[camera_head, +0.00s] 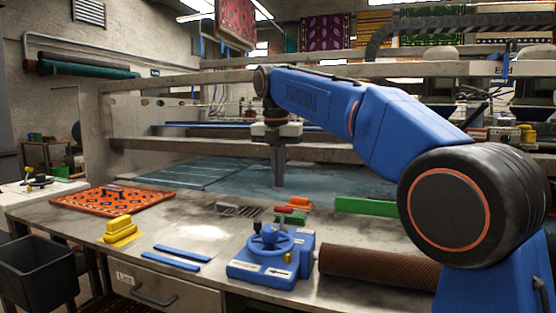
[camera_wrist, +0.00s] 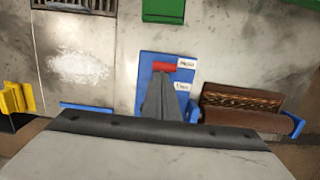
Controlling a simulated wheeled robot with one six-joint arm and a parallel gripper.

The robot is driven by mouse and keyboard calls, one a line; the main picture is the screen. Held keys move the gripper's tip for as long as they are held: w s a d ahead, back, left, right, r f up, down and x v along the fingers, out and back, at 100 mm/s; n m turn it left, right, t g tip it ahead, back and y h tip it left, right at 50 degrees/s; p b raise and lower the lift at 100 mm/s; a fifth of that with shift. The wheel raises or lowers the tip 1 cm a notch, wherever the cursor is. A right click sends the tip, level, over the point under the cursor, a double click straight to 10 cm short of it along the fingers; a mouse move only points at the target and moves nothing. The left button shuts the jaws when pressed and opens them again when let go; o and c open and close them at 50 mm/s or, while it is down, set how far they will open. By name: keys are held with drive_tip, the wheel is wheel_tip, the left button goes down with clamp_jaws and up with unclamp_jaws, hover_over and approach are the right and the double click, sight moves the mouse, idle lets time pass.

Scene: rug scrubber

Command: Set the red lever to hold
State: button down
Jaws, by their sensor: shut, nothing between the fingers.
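The red lever (camera_wrist: 164,67) shows in the wrist view as a short red bar on a blue plate (camera_wrist: 147,73). It lies level with the upper of two white labels (camera_wrist: 186,63); the lettering is too small to read surely. In the head view a red handle (camera_head: 284,209) stands over the blue unit (camera_head: 304,244), behind its blue handwheel (camera_head: 271,239). My gripper (camera_head: 278,184) points straight down with its fingers together and empty, above and behind the unit. In the wrist view its grey fingers (camera_wrist: 163,78) overlap the lever's lower edge; contact cannot be told.
A brown roller (camera_head: 375,268) lies right of the unit. Blue strips (camera_head: 176,257), a yellow block (camera_head: 120,229) and an orange patterned rug piece (camera_head: 112,200) lie left on the bench. A green block (camera_head: 365,206) stands behind. Bare metal lies left of the unit.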

drive_tip(key=r, duration=0.5)
drive_tip(key=shift+s+a+r, duration=0.15)
drive_tip(key=shift+s+r, duration=0.25)
